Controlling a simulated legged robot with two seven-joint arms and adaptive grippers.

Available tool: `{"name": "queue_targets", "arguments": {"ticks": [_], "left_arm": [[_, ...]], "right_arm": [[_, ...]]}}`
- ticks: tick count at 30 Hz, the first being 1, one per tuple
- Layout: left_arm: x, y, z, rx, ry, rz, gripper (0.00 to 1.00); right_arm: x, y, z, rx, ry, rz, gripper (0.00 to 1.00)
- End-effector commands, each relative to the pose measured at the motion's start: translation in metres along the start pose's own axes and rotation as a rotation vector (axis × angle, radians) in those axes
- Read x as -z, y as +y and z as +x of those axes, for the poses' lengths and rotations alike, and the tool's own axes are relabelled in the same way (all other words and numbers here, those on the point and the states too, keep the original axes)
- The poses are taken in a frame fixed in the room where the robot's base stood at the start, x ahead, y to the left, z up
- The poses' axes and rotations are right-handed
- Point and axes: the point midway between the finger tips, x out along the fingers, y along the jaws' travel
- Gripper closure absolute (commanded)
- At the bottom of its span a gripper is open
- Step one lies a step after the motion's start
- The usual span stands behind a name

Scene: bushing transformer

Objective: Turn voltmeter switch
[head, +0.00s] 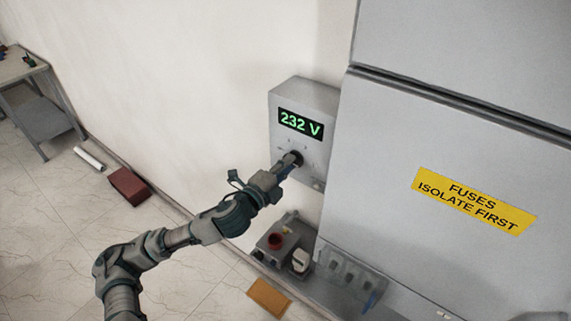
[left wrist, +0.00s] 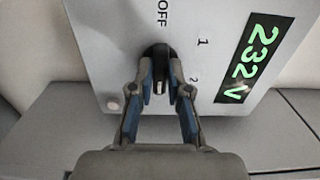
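The voltmeter (head: 322,104) is a grey box on the wall with a green 232 V display. Its black rotary switch (left wrist: 156,58) sits below the display, with OFF, 1 and 2 printed around it. A white mark shows on the handle's near side in the left wrist view. My left gripper (head: 292,160) is at the switch. In the left wrist view its blue-padded fingers (left wrist: 161,84) are closed on both sides of the black handle and appear to touch it. The fingers hide much of the switch in the head view. My right gripper is not in view.
A large grey cabinet (head: 400,140) with a yellow fuse warning label stands right of the voltmeter. Below are a grey box with a red round part (head: 275,241) and a tan piece (head: 269,298) on the floor. A red-brown block (head: 128,186) and a table (head: 35,105) are at left.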

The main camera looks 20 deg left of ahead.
Motion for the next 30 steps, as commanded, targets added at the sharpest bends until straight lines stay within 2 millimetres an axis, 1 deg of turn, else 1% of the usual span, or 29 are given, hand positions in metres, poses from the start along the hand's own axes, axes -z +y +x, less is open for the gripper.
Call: {"name": "queue_targets", "arguments": {"ticks": [6,9,17,23,27,30], "left_arm": [[-0.001,0.002,0.000,-0.002,0.003,-0.004,1.00],[-0.002,0.002,0.000,-0.002,0.004,-0.007,1.00],[-0.003,0.003,-0.001,-0.005,0.003,-0.065,1.00],[-0.003,0.004,-0.001,-0.007,0.002,-0.193,1.00],[-0.003,0.004,-0.001,-0.008,0.001,-0.317,1.00],[-0.004,0.004,-0.001,-0.009,0.000,-0.413,1.00]], "right_arm": [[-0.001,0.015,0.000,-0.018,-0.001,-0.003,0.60],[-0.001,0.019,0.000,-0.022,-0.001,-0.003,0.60],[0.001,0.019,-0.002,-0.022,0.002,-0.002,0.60],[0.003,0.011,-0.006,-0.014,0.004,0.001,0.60],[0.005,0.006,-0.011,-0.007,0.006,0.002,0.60],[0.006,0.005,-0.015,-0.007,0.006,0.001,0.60]]}}
